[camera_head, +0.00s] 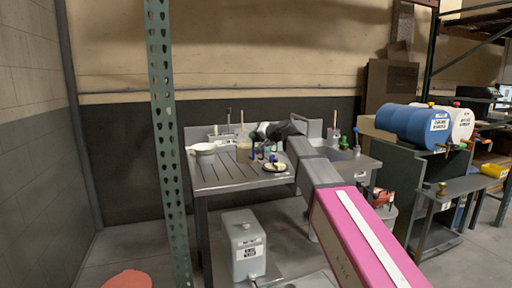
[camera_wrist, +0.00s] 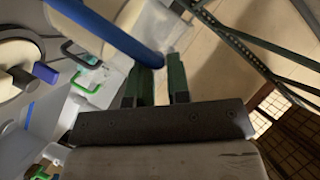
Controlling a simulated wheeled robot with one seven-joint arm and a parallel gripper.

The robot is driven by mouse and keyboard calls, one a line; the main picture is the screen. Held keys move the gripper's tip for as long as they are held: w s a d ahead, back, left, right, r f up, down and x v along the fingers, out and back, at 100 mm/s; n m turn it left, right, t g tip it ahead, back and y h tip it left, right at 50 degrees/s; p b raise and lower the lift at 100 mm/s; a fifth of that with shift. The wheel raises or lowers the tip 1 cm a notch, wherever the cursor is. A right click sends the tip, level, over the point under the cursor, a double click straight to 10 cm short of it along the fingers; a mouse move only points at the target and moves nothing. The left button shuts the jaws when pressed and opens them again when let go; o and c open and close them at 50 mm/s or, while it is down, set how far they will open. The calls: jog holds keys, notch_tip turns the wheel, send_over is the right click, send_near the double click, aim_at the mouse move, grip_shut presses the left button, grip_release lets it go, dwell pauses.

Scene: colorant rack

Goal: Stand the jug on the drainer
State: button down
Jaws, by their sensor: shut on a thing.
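The drainer (camera_head: 222,177) is the grey grooved left part of the metal sink table. My gripper (camera_head: 256,135) is over the back of the table, near where the drainer meets the sink. A small pale jug (camera_head: 243,151) shows below it, with a blue upright part beside it. In the wrist view my green fingers (camera_wrist: 160,87) are close together at the end of a thick blue bar (camera_wrist: 115,32), which looks like the jug's handle. The grip itself is partly hidden, and whether the jug touches the table is unclear.
A white bowl (camera_head: 203,149) stands at the drainer's back left. A round dish (camera_head: 275,167) with dark items lies at its right. The sink (camera_head: 350,164) is to the right. A green perforated post (camera_head: 168,150) rises in front of the table's left. The front-left drainer is clear.

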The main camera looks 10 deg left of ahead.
aim_at(248, 147)
jog(key=shift+w+d+f, duration=0.1)
jog(key=shift+f, duration=0.95)
jog(key=shift+w+f, duration=0.1)
jog(key=shift+f, duration=0.9)
jog(key=c, duration=1.1)
grip_release()
jog(key=shift+f, duration=0.15)
